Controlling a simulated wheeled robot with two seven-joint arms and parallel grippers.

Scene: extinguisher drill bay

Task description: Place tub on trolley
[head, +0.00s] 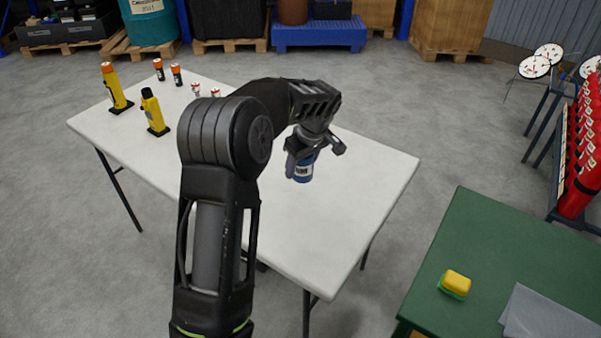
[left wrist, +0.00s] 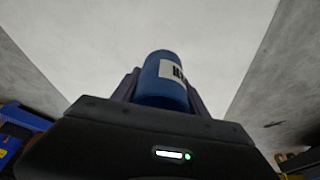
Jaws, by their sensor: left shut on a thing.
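A blue tub (head: 304,172) with a white label is at my left gripper (head: 303,155), over the right half of the white table. The gripper is shut on it. In the left wrist view the tub (left wrist: 165,80) sits between the two fingers (left wrist: 163,95), its label facing up and right. The head view does not clearly show whether the tub touches the table top. No trolley can be made out for sure; a green-topped surface (head: 480,240) stands at the lower right. My right gripper is not in view.
On the white table (head: 370,180), yellow torches (head: 153,110) and small red-and-white items (head: 196,89) stand at the far left. A yellow-and-green sponge (head: 455,283) and a grey sheet (head: 545,315) lie on the green top. Red extinguishers (head: 582,150) stand at the far right.

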